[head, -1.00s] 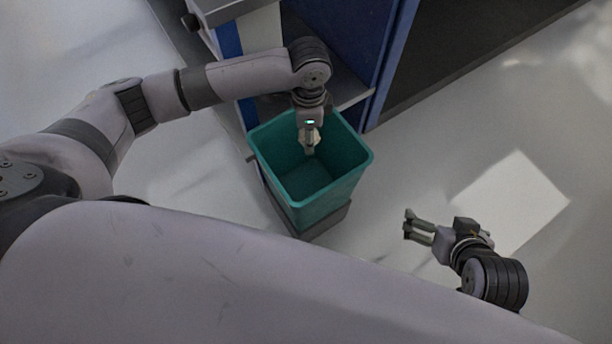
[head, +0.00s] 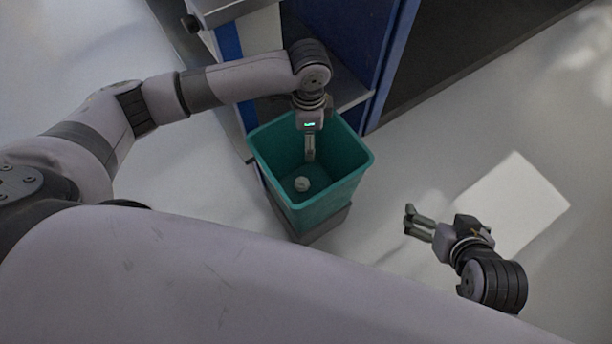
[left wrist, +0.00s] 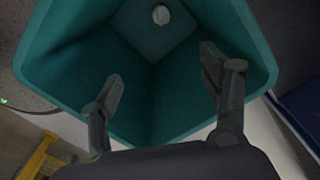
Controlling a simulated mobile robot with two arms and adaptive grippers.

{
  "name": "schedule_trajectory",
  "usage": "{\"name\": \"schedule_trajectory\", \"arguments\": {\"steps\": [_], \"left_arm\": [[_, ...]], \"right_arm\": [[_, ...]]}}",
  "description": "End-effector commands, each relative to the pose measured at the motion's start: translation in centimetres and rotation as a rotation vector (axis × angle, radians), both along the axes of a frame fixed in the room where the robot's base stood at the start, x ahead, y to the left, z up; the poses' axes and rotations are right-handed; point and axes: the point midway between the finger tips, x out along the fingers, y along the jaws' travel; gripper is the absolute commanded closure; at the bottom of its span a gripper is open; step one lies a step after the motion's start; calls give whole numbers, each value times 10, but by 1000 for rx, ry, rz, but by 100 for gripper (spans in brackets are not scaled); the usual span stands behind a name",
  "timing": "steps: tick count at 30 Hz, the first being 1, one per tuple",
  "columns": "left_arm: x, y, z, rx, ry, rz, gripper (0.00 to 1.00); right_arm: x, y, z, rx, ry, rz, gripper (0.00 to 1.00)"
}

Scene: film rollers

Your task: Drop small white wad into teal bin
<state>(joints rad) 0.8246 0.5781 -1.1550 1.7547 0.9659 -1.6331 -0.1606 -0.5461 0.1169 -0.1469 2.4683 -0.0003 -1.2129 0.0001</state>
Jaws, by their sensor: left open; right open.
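The teal bin (head: 355,178) stands open-topped in the middle of the head view, and its rim and inner walls fill much of the left wrist view (left wrist: 70,50). The small white wad (head: 302,184) is inside the bin, low down; in the left wrist view it shows at the bin's bottom (left wrist: 161,15). My left gripper (head: 310,155) points down into the bin's mouth, open and empty, with its fingers spread in the left wrist view (left wrist: 158,85). My right gripper (head: 418,222) is open and empty, off to the right of the bin.
A blue and grey cabinet (head: 345,35) stands just behind the bin. The bin rests on a dark grey base (head: 325,222). A yellow object (left wrist: 40,157) shows at the lower left of the left wrist view.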

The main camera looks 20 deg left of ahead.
Motion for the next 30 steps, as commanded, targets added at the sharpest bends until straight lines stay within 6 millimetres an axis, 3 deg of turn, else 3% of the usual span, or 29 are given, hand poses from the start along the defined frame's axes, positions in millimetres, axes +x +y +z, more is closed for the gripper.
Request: {"name": "schedule_trajectory", "arguments": {"steps": [8, 21, 30], "left_arm": [[1, 0, 6, -1, -1, 0, 29], [1, 0, 91, -1, -4, -2, 29], [0, 0, 119, 0, 0, 0, 29]], "right_arm": [[0, 0, 0, 0, 1, 0, 0], [0, 0, 0, 0, 1, 0, 0], [0, 0, 0, 0, 1, 0, 0]]}}
